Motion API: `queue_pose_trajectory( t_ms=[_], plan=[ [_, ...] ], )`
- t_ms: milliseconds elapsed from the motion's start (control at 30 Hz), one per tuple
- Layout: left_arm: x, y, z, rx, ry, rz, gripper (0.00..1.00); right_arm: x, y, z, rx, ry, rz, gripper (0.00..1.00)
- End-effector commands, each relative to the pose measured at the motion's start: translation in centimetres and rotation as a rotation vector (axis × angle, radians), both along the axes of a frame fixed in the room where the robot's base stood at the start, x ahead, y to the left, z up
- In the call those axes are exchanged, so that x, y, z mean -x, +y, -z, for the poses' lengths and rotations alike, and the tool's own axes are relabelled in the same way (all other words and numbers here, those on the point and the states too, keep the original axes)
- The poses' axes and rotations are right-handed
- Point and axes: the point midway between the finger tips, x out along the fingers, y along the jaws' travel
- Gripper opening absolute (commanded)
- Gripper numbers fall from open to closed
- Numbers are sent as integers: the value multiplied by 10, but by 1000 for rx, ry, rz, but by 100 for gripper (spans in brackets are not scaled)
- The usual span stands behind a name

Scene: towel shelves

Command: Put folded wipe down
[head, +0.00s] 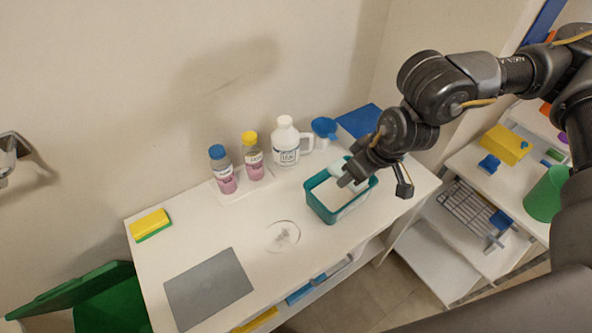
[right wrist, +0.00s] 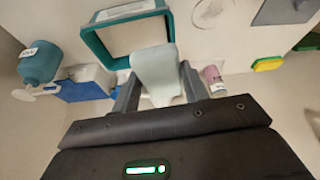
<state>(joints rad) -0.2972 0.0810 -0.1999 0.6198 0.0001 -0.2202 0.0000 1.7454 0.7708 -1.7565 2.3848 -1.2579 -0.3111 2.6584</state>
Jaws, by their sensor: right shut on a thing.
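My right gripper (head: 352,177) is over the teal open box (head: 322,213) on the white table. In the right wrist view, my right gripper (right wrist: 157,88) is shut on a pale folded wipe (right wrist: 156,68). The wipe hangs between the fingers, and its far end overlaps the rim of the teal box (right wrist: 93,42). I cannot tell whether the wipe touches the box. The box interior looks white. In the head view the fingers partly hide the wipe.
Two pink-liquid bottles (head: 222,170), a white jug (head: 285,142) and a blue funnel (head: 324,128) stand behind the box. A clear dish (head: 283,236), a grey mat (head: 208,288) and a yellow-green sponge (head: 150,224) lie to the left. Shelves (head: 462,268) stand at right.

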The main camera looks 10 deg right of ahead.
Motion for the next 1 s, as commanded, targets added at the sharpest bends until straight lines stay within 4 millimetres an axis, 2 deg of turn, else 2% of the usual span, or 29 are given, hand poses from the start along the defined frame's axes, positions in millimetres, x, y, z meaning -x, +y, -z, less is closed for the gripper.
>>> queue_pose_trajectory(
  t_ms=[100,167,267,500,633,800,1000],
  plan=[
    [1,0,0,0,2,0,38,0,-1,0,0,0,2,26],
    [2,0,1,0,2,0,44,0,0,1,0,1,-4,26],
    [2,0,10,0,3,1,44,2,8,8,0,7,-59,26],
    [3,-1,48,1,3,0,44,19,35,28,6,22,-384,26],
    [3,-1,62,1,3,0,44,27,42,32,6,17,-530,26],
    [3,-1,67,1,3,0,44,33,45,31,4,10,-622,26],
    [3,-2,65,2,3,0,44,28,40,32,3,12,-626,26]
  ],
)
